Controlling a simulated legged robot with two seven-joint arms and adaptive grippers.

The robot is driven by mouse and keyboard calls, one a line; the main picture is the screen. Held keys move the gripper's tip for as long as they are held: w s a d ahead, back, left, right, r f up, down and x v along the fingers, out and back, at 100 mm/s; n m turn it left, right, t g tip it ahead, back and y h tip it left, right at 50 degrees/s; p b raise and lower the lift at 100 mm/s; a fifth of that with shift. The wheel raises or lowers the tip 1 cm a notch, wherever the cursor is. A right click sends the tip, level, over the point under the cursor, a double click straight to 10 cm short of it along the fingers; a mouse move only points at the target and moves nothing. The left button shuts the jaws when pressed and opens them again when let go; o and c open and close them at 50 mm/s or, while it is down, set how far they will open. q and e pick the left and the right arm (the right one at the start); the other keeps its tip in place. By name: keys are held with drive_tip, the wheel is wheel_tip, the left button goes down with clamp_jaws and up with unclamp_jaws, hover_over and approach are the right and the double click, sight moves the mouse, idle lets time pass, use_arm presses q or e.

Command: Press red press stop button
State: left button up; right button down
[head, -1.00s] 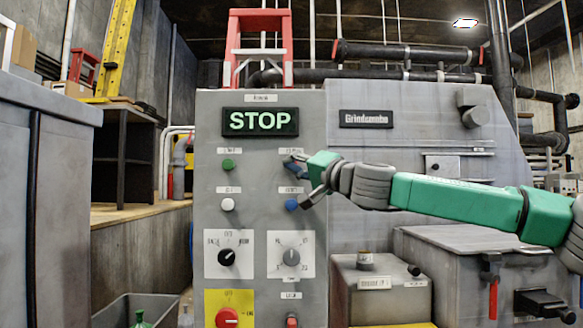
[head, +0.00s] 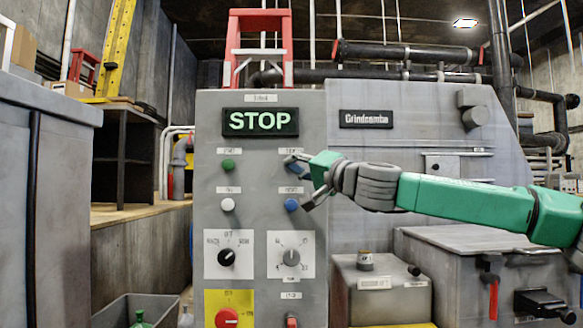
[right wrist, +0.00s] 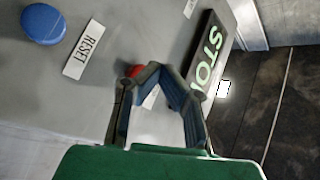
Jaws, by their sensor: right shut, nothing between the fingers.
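The grey control panel (head: 260,205) faces me, with a lit STOP display (head: 260,122) at its top. My right gripper (head: 296,163) is shut and empty at the panel's right column, just above the blue button (head: 291,205). In the right wrist view, a red button (right wrist: 135,70) shows beside the fingertips of the right gripper (right wrist: 160,72), partly hidden by a finger. I cannot tell whether they touch. The gripper hides this button in the head view. The blue RESET button also shows in the right wrist view (right wrist: 45,24). My left gripper is not in view.
A green button (head: 228,165), a white button (head: 228,205) and two rotary knobs share the panel. A large red button on yellow (head: 227,318) sits at the lower left. A grey machine box (head: 480,270) with a red-handled lever stands below my right arm.

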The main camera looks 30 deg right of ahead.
drive_tip(key=shift+s+a, duration=0.45)
drive_tip(key=shift+s, duration=0.25)
drive_tip(key=shift+s+a, duration=0.45)
drive_tip(key=shift+s, duration=0.3)
drive_tip(key=shift+s+a, duration=0.45)
drive_tip(key=shift+s, duration=0.25)
